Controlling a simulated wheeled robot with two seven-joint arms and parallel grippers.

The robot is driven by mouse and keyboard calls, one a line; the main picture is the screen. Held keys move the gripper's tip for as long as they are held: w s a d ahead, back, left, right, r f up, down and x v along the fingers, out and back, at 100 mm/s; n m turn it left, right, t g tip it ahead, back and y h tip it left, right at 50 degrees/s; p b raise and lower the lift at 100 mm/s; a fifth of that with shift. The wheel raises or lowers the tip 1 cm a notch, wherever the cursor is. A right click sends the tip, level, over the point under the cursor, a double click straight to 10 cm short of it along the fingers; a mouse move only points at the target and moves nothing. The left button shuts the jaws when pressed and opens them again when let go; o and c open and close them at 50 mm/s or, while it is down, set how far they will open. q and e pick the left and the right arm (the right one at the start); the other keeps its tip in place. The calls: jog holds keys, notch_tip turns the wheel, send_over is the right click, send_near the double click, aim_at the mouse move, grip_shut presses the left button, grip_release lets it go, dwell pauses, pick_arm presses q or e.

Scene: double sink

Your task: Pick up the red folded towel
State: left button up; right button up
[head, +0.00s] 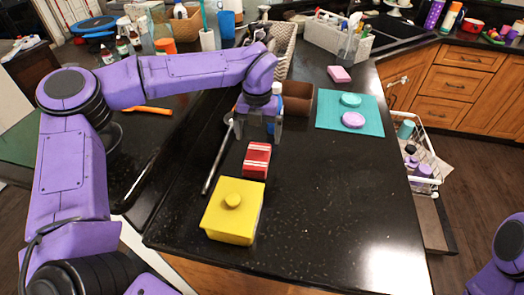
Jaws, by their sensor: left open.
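The red folded towel (257,160), with pale stripes, lies on the black counter in the middle of the head view, just behind a yellow lidded box. My left gripper (259,136) points down just beyond the towel's far edge. Its fingers are apart, with nothing visible between them. How high the fingertips are above the counter is hard to tell. My right gripper is out of the picture; only part of my right arm shows at the lower right edge.
The yellow box (233,212) stands close in front of the towel. The counter's right front is clear.

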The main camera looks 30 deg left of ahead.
aim_at(258, 153)
pick_arm(q)
notch_tip(258, 153, down, 8)
jog(key=p, duration=0.2)
jog(key=shift+s+r+p, duration=0.1)
jog(key=shift+r+p, duration=0.05)
jog(key=shift+p, duration=0.25)
jog(key=shift+s, duration=0.1)
jog(key=c, duration=1)
